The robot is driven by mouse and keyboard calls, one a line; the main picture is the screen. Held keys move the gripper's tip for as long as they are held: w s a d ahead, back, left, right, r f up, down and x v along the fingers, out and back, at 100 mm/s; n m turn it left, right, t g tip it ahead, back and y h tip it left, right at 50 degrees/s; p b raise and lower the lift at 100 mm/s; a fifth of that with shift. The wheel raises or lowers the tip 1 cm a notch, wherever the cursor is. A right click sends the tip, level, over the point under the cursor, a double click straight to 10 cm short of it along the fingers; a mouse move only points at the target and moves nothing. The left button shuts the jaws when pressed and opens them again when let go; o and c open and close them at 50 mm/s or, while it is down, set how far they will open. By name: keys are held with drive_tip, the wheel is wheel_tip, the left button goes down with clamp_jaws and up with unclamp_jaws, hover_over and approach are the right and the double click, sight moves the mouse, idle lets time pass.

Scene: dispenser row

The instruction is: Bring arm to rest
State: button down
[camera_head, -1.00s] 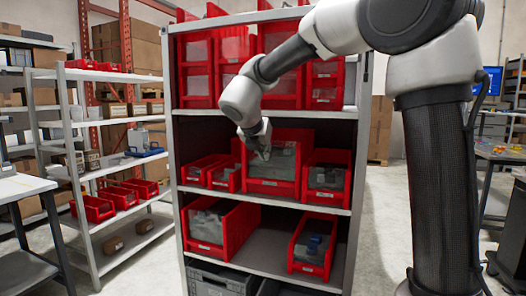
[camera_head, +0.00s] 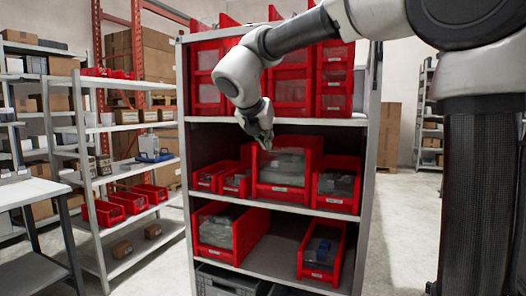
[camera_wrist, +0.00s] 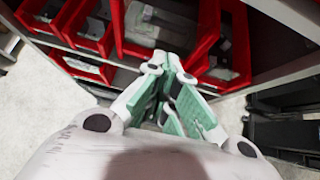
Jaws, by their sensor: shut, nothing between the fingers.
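My gripper (camera_head: 267,143) hangs from my arm in front of the shelf rack, just before the large red bin (camera_head: 290,168) on the middle shelf. In the wrist view my gripper (camera_wrist: 168,62) has its green-padded fingers closed together at the tips, with nothing between them. My arm reaches in from the upper right, with the elbow raised and the wrist bent down. The red bins also show beyond the fingers in the wrist view.
The grey rack (camera_head: 365,130) holds several red bins on its shelves, and a grey crate (camera_head: 225,284) stands at the bottom. A second shelf unit (camera_head: 88,170) stands at the left, beside a white-topped table (camera_head: 25,192). Floor is free right of the rack.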

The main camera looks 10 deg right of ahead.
drive_tip(key=w+a+r+n+t+y, duration=0.2)
drive_tip(key=w+a+n+t+y, duration=0.15)
drive_tip(key=n, duration=0.65)
drive_tip(key=w+a+r+n+t+y, duration=0.15)
drive_tip(key=a+n+t+y, duration=0.3)
drive_tip(key=n, duration=0.65)
drive_tip(key=s+d+f+n+g+y, duration=0.2)
drive_tip(key=s+f+n+g+y, duration=0.3)
drive_tip(key=s+f+n+g, duration=0.8)
drive_tip(key=s+d+f+n+h, duration=0.3)
drive_tip(key=s+d+n, duration=0.1)
drive_tip(key=s+d, duration=0.7)
drive_tip(key=s+d+f+n+h, duration=0.3)
drive_tip(key=s+d+n+h, duration=0.1)
drive_tip(key=s+d, duration=0.7)
drive_tip(key=shift+d+f+n+t, duration=0.25)
drive_tip(key=shift+f+n+t, duration=0.15)
